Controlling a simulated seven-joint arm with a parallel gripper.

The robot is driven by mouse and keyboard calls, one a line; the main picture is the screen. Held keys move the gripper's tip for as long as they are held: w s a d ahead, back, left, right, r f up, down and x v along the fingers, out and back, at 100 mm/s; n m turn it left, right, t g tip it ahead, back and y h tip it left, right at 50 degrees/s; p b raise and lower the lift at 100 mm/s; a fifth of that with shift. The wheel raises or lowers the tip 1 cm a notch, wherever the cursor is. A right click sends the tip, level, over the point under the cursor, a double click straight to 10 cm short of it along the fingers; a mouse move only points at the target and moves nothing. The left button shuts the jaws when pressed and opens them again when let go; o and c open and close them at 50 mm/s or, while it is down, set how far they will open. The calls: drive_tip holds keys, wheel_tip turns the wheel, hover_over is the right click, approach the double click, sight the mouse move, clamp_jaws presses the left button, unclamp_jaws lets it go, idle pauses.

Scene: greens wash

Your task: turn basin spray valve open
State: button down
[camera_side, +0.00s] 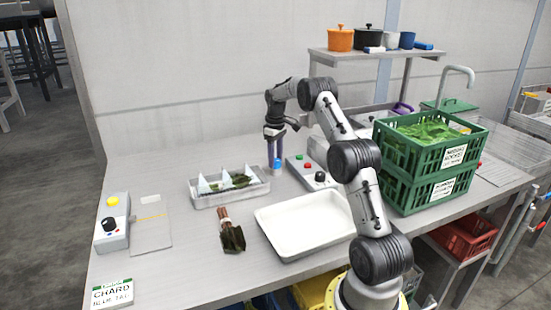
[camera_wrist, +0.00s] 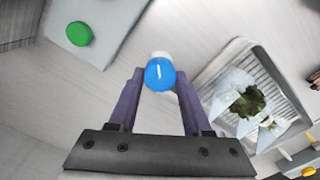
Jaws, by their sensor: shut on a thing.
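My gripper (camera_side: 274,158) points down at the back of the bench, shut on a small blue rounded thing (camera_side: 277,171). In the wrist view the blue top (camera_wrist: 160,74) sits between the two purple fingertips, with a whitish part showing beyond it. I cannot tell for sure whether this blue thing is the spray valve. A control box (camera_side: 300,163) stands just right of it, with green, red and black controls. Another box (camera_side: 113,235) at the left bears a black knob (camera_side: 109,224) and a yellow button. No spray or running water shows.
A wire tray (camera_side: 236,199) with white dividers and leaves lies close left of my gripper. A white tray (camera_side: 275,243) and a leaf bunch (camera_side: 232,238) lie in front. Stacked green crates (camera_side: 408,190) stand right. A faucet (camera_side: 461,70) rises behind them.

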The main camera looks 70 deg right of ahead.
sight(276, 160)
drive_tip(key=shift+r, duration=0.15)
idle(0.3)
drive_tip(key=shift+c, duration=1.7)
unclamp_jaws()
wheel_tip(276, 160, up, 14)
